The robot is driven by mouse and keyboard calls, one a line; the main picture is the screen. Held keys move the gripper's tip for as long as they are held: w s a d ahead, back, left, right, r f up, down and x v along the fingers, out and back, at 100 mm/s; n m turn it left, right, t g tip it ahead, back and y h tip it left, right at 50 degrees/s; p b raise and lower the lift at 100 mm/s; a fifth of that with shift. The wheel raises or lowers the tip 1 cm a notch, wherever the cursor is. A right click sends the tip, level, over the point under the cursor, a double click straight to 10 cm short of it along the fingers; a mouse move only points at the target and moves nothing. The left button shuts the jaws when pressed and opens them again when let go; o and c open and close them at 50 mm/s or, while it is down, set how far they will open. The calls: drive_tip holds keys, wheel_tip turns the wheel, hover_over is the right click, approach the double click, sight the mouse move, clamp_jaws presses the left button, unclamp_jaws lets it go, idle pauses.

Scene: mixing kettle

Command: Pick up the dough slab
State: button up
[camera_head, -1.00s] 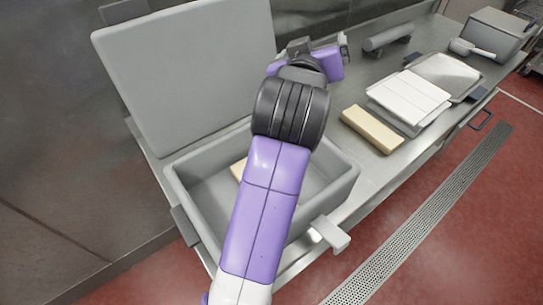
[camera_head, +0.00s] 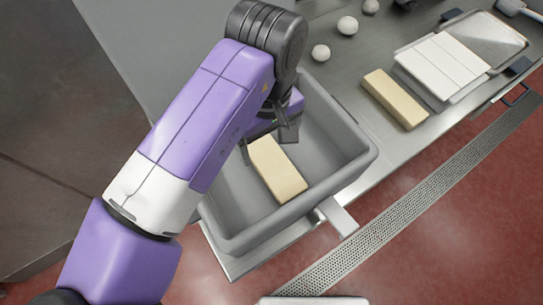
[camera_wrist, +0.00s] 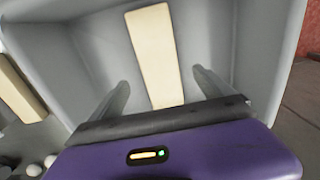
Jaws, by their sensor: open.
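A long, pale yellow dough slab (camera_head: 277,172) lies flat on the floor of a grey, open-topped bin (camera_head: 340,180). In the wrist view, the slab (camera_wrist: 152,45) runs up the middle of the picture, and its near end is hidden behind my gripper body. My gripper (camera_head: 268,138) is at the bin, by the slab's far end in the head view. Its fingers (camera_wrist: 160,82) are apart and empty, with one to each side of the slab's line. I cannot tell how high they are above it. A second similar slab (camera_head: 395,99) lies on the metal counter.
The bin walls rise around the slab. Several white dough balls (camera_head: 320,52) sit on the counter (camera_head: 360,70) beyond the bin. A white-topped stack (camera_head: 443,65) and a tray (camera_head: 485,42) are at right. A large grey panel (camera_head: 150,60) stands behind.

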sight(270, 159)
drive_tip(key=shift+s+d+f+p, duration=0.1)
drive_tip(key=shift+f+p, duration=0.65)
drive_tip(key=shift+f, duration=2.65)
clamp_jaws()
drive_tip(key=shift+r, duration=0.1)
